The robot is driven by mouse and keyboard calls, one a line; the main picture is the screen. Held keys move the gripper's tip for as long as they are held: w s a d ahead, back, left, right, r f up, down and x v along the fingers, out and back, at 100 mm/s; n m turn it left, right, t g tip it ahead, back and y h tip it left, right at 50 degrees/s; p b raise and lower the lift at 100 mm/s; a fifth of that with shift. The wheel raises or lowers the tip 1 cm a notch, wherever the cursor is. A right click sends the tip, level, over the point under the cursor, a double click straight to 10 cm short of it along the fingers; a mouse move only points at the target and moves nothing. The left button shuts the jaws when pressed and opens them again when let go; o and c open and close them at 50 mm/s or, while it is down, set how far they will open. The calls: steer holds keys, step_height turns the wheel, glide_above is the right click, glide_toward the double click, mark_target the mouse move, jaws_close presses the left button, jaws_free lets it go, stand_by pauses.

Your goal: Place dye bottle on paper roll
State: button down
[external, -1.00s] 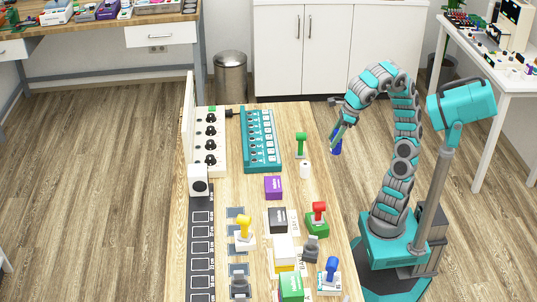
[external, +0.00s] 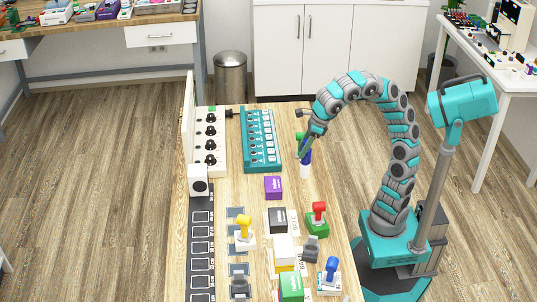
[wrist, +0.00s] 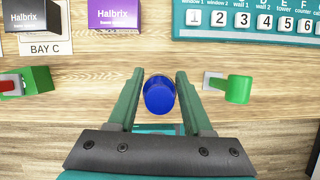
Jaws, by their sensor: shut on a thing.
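The dye bottle is blue and upright in my gripper (external: 304,148). In the external view the bottle (external: 305,157) shows directly above the white paper roll (external: 304,172), which stands on the table. Their edges meet in the picture; I cannot tell whether they touch or a small gap is left. In the wrist view the blue bottle (wrist: 159,96) is seen from above between the two green fingers (wrist: 159,82), which are shut on it. The paper roll is hidden below the bottle there.
A green-handled thing (wrist: 238,89) stands close beside the bottle. A teal numbered panel (external: 262,140) lies to the left, with a purple box (external: 273,187) nearer. Several boxes and a red-handled stamp (external: 318,212) crowd the front. The table's right edge is near.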

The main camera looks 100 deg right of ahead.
steer(key=shift+f, duration=0.25)
steer(key=shift+f, duration=0.1)
steer(key=shift+c, duration=1.6)
jaws_free()
steer(key=p+v, duration=0.3)
steer(key=v, duration=0.9)
steer(key=shift+w, duration=0.1)
